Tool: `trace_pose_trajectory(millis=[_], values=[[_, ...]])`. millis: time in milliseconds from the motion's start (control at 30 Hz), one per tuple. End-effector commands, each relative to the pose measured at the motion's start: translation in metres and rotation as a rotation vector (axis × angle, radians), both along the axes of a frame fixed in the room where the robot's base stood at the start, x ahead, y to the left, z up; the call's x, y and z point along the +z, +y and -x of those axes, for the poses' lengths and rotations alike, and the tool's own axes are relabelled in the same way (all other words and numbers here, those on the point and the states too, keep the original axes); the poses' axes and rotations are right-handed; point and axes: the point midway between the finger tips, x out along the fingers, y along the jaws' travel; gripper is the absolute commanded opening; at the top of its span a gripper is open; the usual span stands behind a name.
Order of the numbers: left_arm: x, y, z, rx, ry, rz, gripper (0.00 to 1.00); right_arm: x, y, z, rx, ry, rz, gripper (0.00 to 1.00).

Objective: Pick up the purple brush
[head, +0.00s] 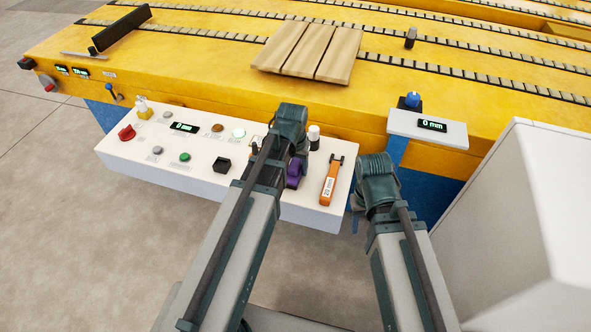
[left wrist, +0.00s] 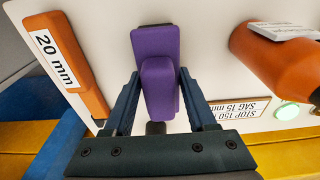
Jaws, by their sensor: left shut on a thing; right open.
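The purple brush (head: 293,174) is at the right part of the white control panel, partly hidden by my left arm in the head view. In the left wrist view the purple brush (left wrist: 160,85) sits between the two fingers of my left gripper (left wrist: 158,103), which is shut on it. The panel is right behind the brush; I cannot tell whether the two touch. In the head view my left gripper (head: 296,155) points down and its fingers are mostly hidden. My right gripper (head: 372,195) is open and empty, right of the panel, with its fingers largely hidden.
The white panel (head: 210,185) carries several buttons and knobs. An orange 20 mm tool (head: 332,180) lies right of the brush. An orange object (left wrist: 275,55) is on the other side in the left wrist view. A yellow conveyor (head: 210,55) with wooden boards (head: 310,50) stands behind.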

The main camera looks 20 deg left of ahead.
Motion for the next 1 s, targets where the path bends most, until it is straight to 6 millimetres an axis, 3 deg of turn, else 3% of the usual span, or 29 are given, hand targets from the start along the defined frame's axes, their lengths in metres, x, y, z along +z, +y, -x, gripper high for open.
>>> trace_pose_trajectory(millis=[467,1000], values=[[0.009,0.0,0.0,0.0,0.0,0.0,0.0,0.009,0.0,0.0,0.0,0.0,0.0,0.5],[0.084,0.0,0.0,0.0,0.0,0.0,0.0,0.084,0.0,0.0,-0.001,0.0,0.0,0.5]])
